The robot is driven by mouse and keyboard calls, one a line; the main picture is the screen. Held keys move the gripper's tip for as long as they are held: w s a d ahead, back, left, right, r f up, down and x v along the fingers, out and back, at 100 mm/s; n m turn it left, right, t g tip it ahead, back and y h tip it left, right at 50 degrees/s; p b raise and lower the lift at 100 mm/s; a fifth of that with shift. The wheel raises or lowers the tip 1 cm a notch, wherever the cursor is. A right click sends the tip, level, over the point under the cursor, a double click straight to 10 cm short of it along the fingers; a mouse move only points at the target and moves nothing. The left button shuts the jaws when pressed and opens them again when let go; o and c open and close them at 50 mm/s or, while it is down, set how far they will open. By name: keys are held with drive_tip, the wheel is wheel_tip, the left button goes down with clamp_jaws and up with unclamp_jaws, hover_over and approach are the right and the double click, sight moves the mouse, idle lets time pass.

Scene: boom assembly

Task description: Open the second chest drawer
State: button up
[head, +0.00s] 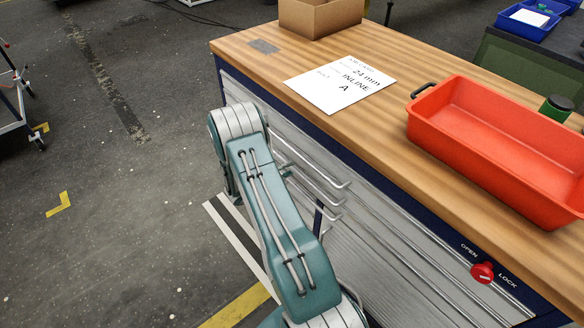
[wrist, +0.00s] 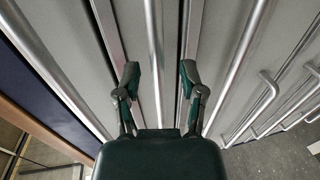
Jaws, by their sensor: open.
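The drawer chest (head: 375,250) has a grey front with several long silver bar handles (head: 312,164) and stands under a wooden top. In the wrist view, the drawer fronts (wrist: 215,40) and their bars run nearly up and down the picture. My gripper (wrist: 159,75) is open, with its dark green fingers spread. One silver bar (wrist: 154,50) runs between the two fingers, with visible gaps on both sides. I cannot tell which drawer this bar belongs to, or its depth relative to the fingertips. In the head view my arm hides part of the chest, and my gripper is not visible.
A red OPEN/LOCK knob (head: 482,272) is on the chest's right part. On the top are an orange-red bin (head: 470,145), a white sheet (head: 340,85) marked "24 mm INLINE A", a cardboard box (head: 320,17) and a green-capped jar (head: 556,108). The floor left is mostly clear.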

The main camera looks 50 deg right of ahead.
drive_tip(key=shift+x, duration=0.85)
clamp_jaws()
drive_tip(key=shift+a, duration=0.15)
